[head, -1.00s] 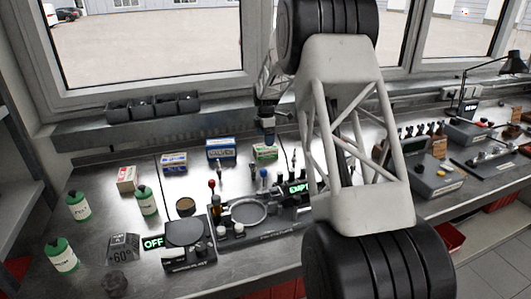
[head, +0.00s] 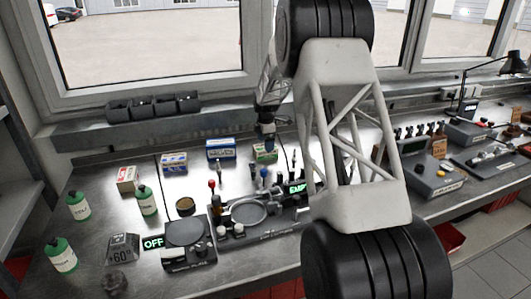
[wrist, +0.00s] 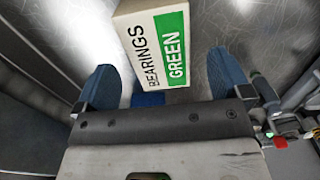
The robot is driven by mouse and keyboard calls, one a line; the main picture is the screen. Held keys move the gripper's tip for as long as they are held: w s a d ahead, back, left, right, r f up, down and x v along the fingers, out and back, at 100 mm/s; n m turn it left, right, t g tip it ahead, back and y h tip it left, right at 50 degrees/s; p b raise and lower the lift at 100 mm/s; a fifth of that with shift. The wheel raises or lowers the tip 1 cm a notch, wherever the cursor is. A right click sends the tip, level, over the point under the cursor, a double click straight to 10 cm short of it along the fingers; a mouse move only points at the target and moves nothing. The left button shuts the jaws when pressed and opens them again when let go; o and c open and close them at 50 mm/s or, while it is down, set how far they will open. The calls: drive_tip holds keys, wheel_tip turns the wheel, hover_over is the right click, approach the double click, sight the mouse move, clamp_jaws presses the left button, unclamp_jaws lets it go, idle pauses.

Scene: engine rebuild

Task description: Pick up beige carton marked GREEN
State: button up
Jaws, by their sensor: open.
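The beige carton marked GREEN (head: 262,155) stands at the back of the bench in the head view, partly hidden behind my gripper. In the wrist view the carton (wrist: 155,45) shows white and green label bands reading BEARINGS and GREEN. My gripper (wrist: 162,72) is open, with one blue finger on each side of the carton's near end. In the head view my gripper (head: 266,141) is just above and over the carton.
A blue VALVES carton (head: 220,150) stands to the left, with another blue-yellow carton (head: 174,163) and a red-white carton (head: 127,180) farther left. A fixture with a round dish (head: 248,213) and upright knobs stands in front. Window sill and black bins (head: 153,106) lie behind.

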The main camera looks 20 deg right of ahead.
drive_tip(key=shift+f, duration=0.15)
drive_tip(key=shift+f, duration=2.45)
drive_tip(key=c, duration=1.1)
drive_tip(key=shift+r, duration=0.1)
drive_tip(key=shift+r, duration=4.95)
